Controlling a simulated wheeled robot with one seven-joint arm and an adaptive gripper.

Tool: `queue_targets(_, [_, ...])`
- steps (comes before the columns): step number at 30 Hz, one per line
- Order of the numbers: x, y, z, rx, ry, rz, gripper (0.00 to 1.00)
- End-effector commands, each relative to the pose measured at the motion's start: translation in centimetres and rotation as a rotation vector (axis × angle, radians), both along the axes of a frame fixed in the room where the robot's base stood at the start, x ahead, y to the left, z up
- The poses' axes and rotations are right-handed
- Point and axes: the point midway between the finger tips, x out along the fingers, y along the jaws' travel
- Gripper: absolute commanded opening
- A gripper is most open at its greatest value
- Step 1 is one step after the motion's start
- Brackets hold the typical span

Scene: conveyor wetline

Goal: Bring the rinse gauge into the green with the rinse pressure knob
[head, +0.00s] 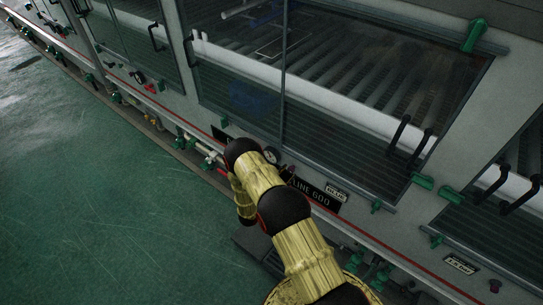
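A small round gauge (271,156) with a pale face sits on the machine's lower front panel, just right of my arm's upper black joint. It is too small for me to read its needle or make out a green zone. A small dark and red fitting (288,172) shows just right of the gauge, partly behind my arm. I cannot tell whether it is the rinse pressure knob. My gold and black arm reaches up from the bottom to the panel. My gripper does not show; the arm links hide that area.
A black "LINE 600" sign (318,195) is right of my arm. Glass doors with handles (398,133) stand above the panel. Pipes with green valves (183,141) run low along the machine front. The green floor (110,210) at left is open.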

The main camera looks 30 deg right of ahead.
Motion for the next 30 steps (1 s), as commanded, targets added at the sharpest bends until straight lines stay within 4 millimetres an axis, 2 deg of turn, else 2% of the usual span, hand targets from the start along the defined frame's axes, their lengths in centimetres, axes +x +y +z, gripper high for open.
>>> queue_targets(13, [-1.2,3.7,0.1,-0.001,0.0,0.002,0.36])
queue_targets(30, [-1.4,4.0,0.0,0.0,-0.001,0.0,0.36])
